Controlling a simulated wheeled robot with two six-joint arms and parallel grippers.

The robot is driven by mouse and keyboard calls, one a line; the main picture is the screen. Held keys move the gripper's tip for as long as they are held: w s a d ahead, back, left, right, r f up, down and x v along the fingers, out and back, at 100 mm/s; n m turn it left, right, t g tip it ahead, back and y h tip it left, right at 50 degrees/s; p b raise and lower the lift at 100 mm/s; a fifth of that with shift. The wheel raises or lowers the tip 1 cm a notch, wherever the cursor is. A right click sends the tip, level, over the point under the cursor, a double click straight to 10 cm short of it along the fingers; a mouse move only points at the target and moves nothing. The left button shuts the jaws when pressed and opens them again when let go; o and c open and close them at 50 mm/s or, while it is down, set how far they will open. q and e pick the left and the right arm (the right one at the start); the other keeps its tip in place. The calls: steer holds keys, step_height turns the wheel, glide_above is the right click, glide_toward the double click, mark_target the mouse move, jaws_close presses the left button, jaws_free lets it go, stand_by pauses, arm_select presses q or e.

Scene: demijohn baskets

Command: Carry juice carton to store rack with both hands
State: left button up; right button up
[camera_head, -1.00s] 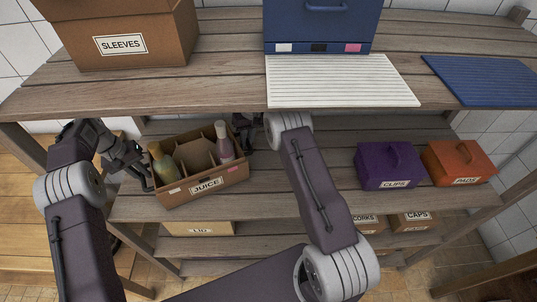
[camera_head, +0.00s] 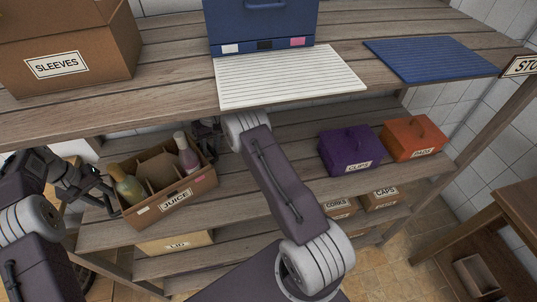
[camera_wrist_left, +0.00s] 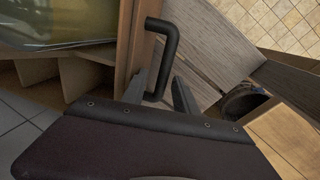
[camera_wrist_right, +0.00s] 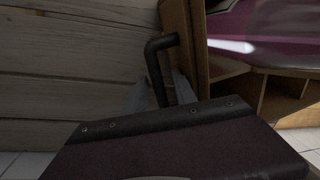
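The juice carton (camera_head: 150,205) is an open brown box labelled JUICE on the middle shelf, near its front edge. Inside, between dividers, are a green bottle (camera_head: 126,186) and a pink bottle (camera_head: 187,153). My left gripper (camera_head: 109,203) is at its left end. In the left wrist view, a black bar handle (camera_wrist_left: 167,55) lies between my open left fingers (camera_wrist_left: 159,92). My right gripper is at the far right end, largely behind my arm. In the right wrist view, the other black handle (camera_wrist_right: 156,65) lies between my right fingers (camera_wrist_right: 160,95), with visible gaps.
Above is a worktop with a SLEEVES box (camera_head: 70,60), a blue case (camera_head: 260,28), a white mat (camera_head: 290,82) and a blue mat (camera_head: 425,60). CLIPS (camera_head: 348,150) and PADS (camera_head: 412,138) boxes stand right on the carton's shelf. A partly cut sign (camera_head: 522,66) and a wooden table (camera_head: 520,205) are at right.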

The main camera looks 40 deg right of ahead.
steer(key=shift+r, duration=0.1)
arm_select(q)
steer(key=v, duration=0.6)
steer(key=shift+r, duration=0.2)
arm_select(e)
step_height(320, 180, up, 7)
steer(key=d, duration=0.1)
steer(key=shift+d, duration=0.25)
arm_select(q)
steer(key=shift+a, duration=0.1)
arm_select(e)
steer(key=shift+r, duration=0.1)
arm_select(q)
steer(key=shift+s, duration=0.1)
